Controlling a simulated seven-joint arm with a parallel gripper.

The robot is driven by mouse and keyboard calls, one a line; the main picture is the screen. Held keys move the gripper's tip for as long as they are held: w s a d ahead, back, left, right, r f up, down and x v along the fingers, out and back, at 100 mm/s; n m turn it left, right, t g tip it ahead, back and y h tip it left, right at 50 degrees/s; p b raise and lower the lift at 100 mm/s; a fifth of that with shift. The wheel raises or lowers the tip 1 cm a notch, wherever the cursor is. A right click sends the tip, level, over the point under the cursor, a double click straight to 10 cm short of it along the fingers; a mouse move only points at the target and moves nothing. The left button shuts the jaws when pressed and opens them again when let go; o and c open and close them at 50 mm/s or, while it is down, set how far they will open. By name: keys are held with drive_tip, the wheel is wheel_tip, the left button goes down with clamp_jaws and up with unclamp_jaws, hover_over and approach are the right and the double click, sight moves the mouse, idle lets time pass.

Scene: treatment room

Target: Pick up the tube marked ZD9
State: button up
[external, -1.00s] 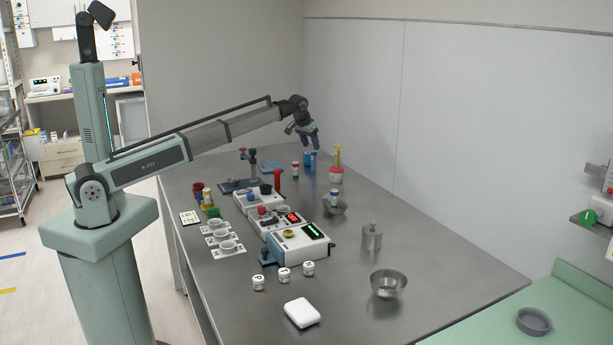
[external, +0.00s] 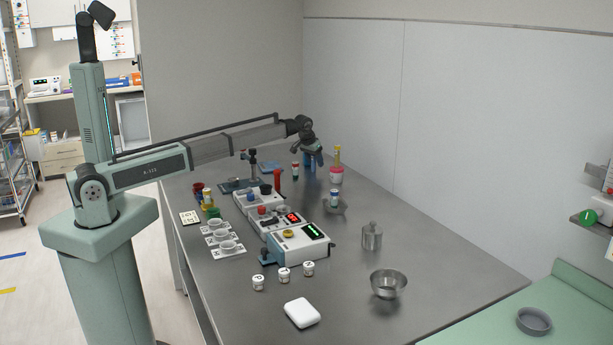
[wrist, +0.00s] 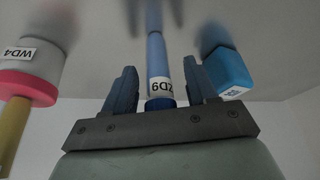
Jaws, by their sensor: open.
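The tube marked ZD9 (wrist: 158,58) is blue with a white label and shows in the wrist view, where its label reads upside down. It stands between the two fingers of my gripper (wrist: 161,88), with a visible gap on each side. My gripper is open and not closed on it. In the external view my gripper (external: 313,163) is low over the far part of the table, and its blue fingers blend with the blue tubes there, so ZD9 cannot be told apart.
A blue block-like holder (wrist: 230,72) with a small unreadable label is close to the right finger. A white and pink pot marked WD4 (wrist: 32,70) with a yellow tube (wrist: 14,125) is at left. The table front right has bare room.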

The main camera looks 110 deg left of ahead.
drive_tip(key=shift+c, duration=0.3)
drive_tip(key=c, duration=1)
drive_tip(key=shift+o, duration=0.2)
drive_tip(key=shift+r, duration=0.1)
